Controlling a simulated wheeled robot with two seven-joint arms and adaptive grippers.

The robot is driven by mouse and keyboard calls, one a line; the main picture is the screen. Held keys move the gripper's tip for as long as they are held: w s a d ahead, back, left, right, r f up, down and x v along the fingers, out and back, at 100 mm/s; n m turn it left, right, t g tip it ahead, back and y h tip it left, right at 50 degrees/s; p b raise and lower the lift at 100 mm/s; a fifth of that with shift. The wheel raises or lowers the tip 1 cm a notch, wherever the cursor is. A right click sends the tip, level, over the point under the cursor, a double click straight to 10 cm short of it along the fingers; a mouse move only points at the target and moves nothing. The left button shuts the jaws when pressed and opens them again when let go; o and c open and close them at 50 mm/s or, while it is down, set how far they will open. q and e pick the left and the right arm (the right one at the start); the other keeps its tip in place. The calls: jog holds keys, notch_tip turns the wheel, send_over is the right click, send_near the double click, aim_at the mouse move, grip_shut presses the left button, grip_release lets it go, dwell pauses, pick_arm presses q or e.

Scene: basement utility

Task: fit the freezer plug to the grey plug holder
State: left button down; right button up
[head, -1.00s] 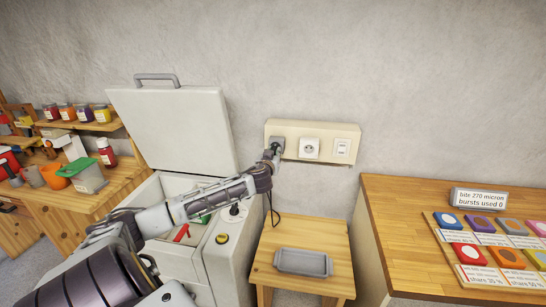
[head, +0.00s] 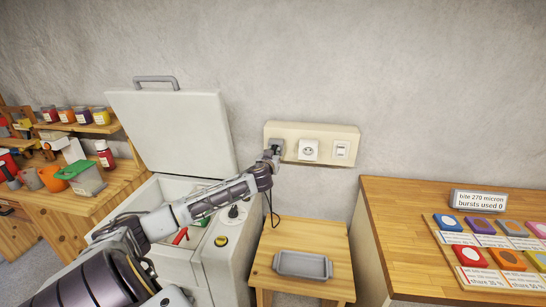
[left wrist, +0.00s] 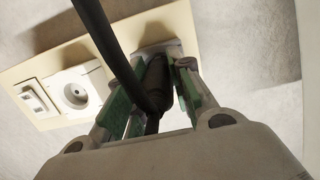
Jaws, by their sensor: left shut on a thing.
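My left gripper (head: 270,158) is at the left end of the cream wall panel, in front of the grey plug holder (head: 278,144). In the left wrist view its green-padded fingers (left wrist: 155,92) are shut on the dark freezer plug (left wrist: 155,76). The plug's front end meets the grey holder (left wrist: 160,47); how deep it sits is hidden. The black cord (left wrist: 103,38) runs from the plug past the camera and hangs below the gripper in the head view (head: 274,212). The freezer (head: 165,120) stands at left with its lid up. My right gripper is not in view.
A white socket (head: 308,149) and a switch (head: 342,149) are right of the holder. Below is a small wooden table (head: 340,256) with a grey tray (head: 303,275). A wooden counter (head: 392,204) with coloured samples stands at right.

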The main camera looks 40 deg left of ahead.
pick_arm(q)
jog(key=shift+w, duration=0.15)
jog(key=c, duration=1.2)
grip_release()
jog(key=shift+o, duration=0.2)
jog(key=shift+s, duration=0.2)
jog(key=v, duration=1.1)
jog(key=shift+s, duration=0.3)
